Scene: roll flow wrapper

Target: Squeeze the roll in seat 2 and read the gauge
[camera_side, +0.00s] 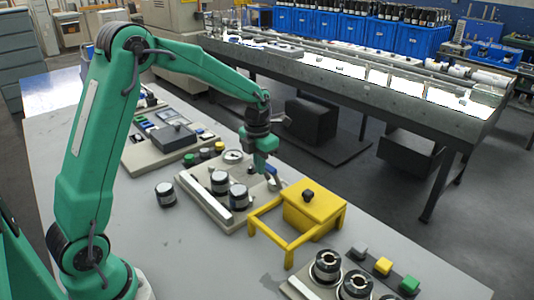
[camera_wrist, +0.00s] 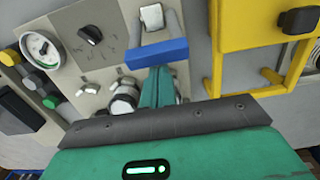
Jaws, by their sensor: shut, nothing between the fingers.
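My gripper (camera_side: 279,183) is shut and empty above the right end of a pale gauge panel (camera_side: 196,196). In the wrist view its green fingers (camera_wrist: 158,85) point at a blue bar (camera_wrist: 157,53), and I cannot tell whether they touch it. Two black rolls with white tops, one (camera_side: 219,182) and another (camera_side: 239,197), stand on the panel to the left of my gripper. I see no seat numbers, so I cannot tell which is in seat 2. A round gauge (camera_side: 233,156) is on the panel; it shows at upper left in the wrist view (camera_wrist: 39,46), its reading too small to tell.
A loose roll (camera_side: 166,194) stands on the table left of the panel. A yellow guard frame (camera_side: 318,211) with a black knob stands close to the right of my gripper. Several rolls (camera_side: 327,266) sit at the front right, beside coloured buttons. Bare table lies at front centre.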

